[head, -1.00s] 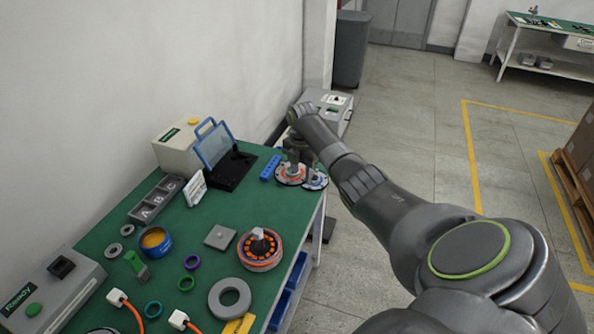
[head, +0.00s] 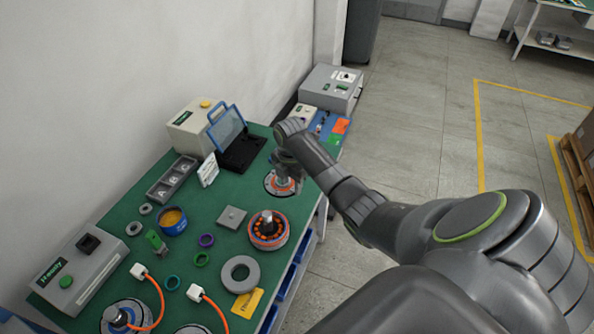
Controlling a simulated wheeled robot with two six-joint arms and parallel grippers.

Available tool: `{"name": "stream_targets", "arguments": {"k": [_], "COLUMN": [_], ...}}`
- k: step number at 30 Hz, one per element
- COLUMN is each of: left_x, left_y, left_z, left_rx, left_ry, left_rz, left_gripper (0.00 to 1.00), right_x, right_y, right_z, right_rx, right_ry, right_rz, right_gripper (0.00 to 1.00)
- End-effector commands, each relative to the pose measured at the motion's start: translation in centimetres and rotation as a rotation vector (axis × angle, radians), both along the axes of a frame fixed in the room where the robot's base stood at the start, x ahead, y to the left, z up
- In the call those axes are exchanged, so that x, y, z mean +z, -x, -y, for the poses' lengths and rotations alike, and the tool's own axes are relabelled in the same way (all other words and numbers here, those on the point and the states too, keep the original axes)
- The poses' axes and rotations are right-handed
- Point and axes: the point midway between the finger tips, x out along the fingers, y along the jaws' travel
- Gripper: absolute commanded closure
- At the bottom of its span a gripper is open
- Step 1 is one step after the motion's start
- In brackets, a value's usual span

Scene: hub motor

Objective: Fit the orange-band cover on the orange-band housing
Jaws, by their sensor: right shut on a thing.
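The orange-band housing (head: 268,232) stands upright on the green table, with an orange ring inside and a dark central hub with a pale shaft end on top. My right gripper (head: 285,176) is shut on the orange-band cover (head: 272,187), a pale disc with orange around its middle. The cover is behind and slightly right of the housing in the head view, apart from it. The gripper partly hides the cover, and its height above the table is hard to judge. My left gripper is not in view.
A grey ring (head: 240,262) and yellow card (head: 247,304) lie in front of the housing. A square grey plate (head: 231,217) lies left of it. A blue-framed stand (head: 227,130) is farther back. Another disc with a metal knob (head: 118,316) is at lower left.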

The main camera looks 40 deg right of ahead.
Motion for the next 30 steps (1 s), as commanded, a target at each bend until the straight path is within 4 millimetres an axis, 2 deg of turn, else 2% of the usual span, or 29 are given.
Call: {"name": "stream_targets", "arguments": {"k": [10, 24, 25, 30], "left_x": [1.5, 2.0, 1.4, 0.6], "left_y": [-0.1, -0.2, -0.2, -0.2], "left_z": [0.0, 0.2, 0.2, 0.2], "left_rx": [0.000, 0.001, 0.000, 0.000], "left_ry": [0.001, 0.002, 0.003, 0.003], "left_rz": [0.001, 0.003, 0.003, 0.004], "left_gripper": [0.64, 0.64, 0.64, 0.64], "right_x": [0.2, 0.0, -0.8, -2.3], "right_y": [1.8, 4.0, 4.0, 3.9], "right_z": [-4.0, -9.0, -8.8, -8.7], "right_rx": [0.002, 0.000, -0.001, 0.000], "right_ry": [-0.002, -0.003, -0.001, 0.000], "right_rz": [0.002, 0.000, -0.001, 0.000], "right_gripper": [0.91, 0.91, 0.91, 0.91]}}
